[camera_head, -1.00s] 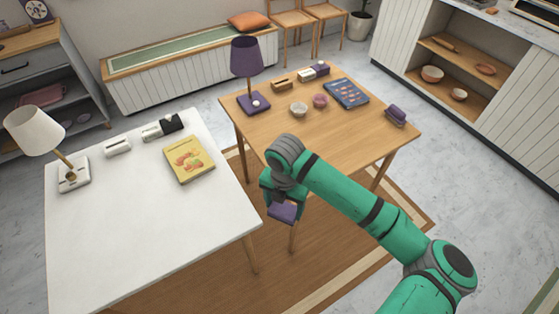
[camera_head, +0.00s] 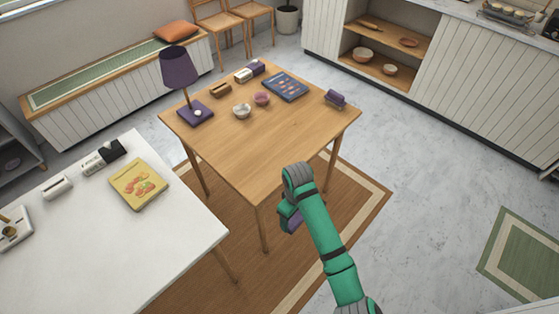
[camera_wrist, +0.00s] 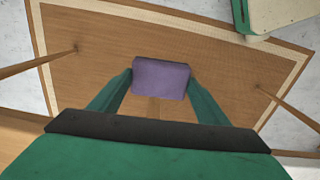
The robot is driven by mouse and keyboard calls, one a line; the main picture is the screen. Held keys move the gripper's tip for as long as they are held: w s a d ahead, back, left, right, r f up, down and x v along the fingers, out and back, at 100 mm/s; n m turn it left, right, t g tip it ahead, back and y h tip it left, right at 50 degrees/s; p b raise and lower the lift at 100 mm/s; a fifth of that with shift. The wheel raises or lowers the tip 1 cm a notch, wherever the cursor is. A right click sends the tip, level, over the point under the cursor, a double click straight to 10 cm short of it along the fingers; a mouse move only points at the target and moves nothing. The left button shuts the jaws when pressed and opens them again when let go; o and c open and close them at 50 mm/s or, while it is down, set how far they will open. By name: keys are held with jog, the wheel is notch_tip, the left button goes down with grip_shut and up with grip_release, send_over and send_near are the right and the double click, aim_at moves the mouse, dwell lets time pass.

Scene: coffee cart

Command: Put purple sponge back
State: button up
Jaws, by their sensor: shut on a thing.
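The purple sponge (camera_wrist: 160,78) is a small block between the two green fingers of my gripper (camera_wrist: 161,90) in the wrist view. My gripper is shut on it. In the head view the sponge (camera_head: 292,223) is partly hidden behind my gripper (camera_head: 288,214). It is held in the air over the rug, in front of the near right side of the wooden table (camera_head: 275,150), apart from it. A small purple object (camera_head: 336,98) sits at the right corner of the wooden table; its exact form is too small to tell.
A purple lamp (camera_head: 179,68), a blue patterned board (camera_head: 286,86), a white bowl (camera_head: 242,111) and a pink bowl (camera_head: 262,98) stand on the wooden table. Its near part is clear. A white table (camera_head: 105,240) with a yellow book (camera_head: 139,184) is at left. Open floor lies right.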

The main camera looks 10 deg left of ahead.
jog(key=d+f+m, duration=0.1)
jog(key=m, duration=0.1)
jog(key=w+d+f+m, duration=0.1)
jog(key=m, duration=0.1)
jog(key=w+d+f+m, duration=0.1)
jog(key=m, duration=0.1)
jog(key=shift+d+f, duration=0.2)
jog(key=shift+f, duration=0.1)
jog(key=shift+d, duration=0.1)
jog(key=shift+w+a+r, duration=0.25)
jog(key=shift+w, duration=0.25)
jog(key=shift+w+r, duration=0.1)
jog(key=shift+r, duration=0.05)
